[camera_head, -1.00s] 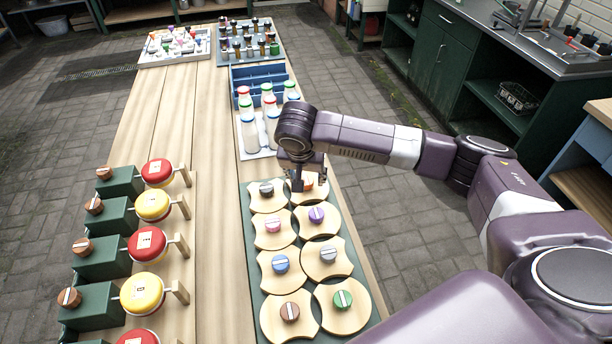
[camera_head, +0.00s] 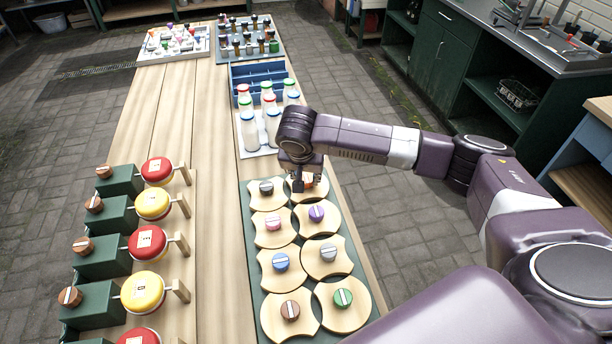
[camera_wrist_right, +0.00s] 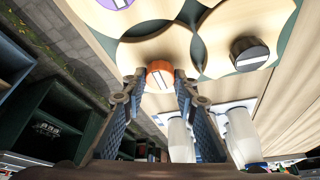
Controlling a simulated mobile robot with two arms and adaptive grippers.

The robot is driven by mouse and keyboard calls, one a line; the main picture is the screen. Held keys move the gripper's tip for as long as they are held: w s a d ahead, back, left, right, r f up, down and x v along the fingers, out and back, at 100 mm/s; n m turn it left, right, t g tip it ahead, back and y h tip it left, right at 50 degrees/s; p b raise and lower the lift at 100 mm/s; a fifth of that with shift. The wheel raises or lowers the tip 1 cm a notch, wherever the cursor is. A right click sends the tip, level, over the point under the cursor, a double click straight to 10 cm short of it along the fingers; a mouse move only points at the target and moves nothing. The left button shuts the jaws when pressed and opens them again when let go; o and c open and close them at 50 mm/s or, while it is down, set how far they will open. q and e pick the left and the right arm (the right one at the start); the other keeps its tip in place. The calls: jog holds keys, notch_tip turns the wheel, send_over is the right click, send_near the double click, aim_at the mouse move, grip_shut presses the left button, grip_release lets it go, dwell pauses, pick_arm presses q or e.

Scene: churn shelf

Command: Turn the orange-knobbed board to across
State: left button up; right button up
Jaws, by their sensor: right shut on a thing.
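The orange knob (camera_head: 309,181) sits on a pale wooden board (camera_head: 318,196) at the far right of the group of boards. My right gripper (camera_head: 299,187) is over it and hides part of the knob and board in the head view. In the right wrist view the orange knob (camera_wrist_right: 160,75), with a white stripe on its top, lies between the two fingertips of my right gripper (camera_wrist_right: 160,82), which are shut on it. The pale board (camera_wrist_right: 152,47) spreads out beyond the knob, and its full outline is partly hidden. My left gripper is not in view.
Beside it are boards with a dark grey knob (camera_head: 266,187), a purple knob (camera_head: 316,213) and a pink knob (camera_head: 273,223), close together on a green base (camera_head: 254,275). White bottles (camera_head: 249,132) stand just behind. Red and yellow discs (camera_head: 153,204) line the left.

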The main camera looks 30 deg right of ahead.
jog(key=shift+s+r+n+p, duration=0.1)
jog(key=shift+r+n+p, duration=0.1)
jog(key=shift+n+p, duration=0.85)
jog(key=n+y+p, duration=0.1)
jog(key=n+p, duration=0.1)
jog(key=n+y+p, duration=0.1)
jog(key=n+p, duration=0.1)
jog(key=shift+d+t+p, duration=0.2)
jog(key=shift+t+p, duration=0.1)
jog(key=shift+t, duration=0.1)
jog(key=n+y+p, duration=0.1)
jog(key=n+p, duration=0.1)
jog(key=n, duration=0.1)
jog(key=shift+d+n, duration=0.1)
jog(key=shift+n, duration=0.15)
jog(key=shift+f+n+y+p, duration=0.15)
jog(key=shift+n+y+p, duration=0.2)
jog(key=shift+n+y, duration=0.4)
jog(key=shift+n, duration=1.05)
jog(key=shift+d+f+n+g+y+b, duration=0.1)
jog(key=shift+n+g+y+b, duration=0.35)
jog(key=shift+n, duration=0.35)
jog(key=shift+w+n+g+y+b, duration=0.1)
jog(key=shift+n+g+y+b, duration=0.15)
jog(key=shift+n, duration=0.5)
jog(key=shift+w+n+g+y+b, duration=0.1)
jog(key=shift+n+b, duration=0.25)
jog(key=shift+n, duration=0.4)
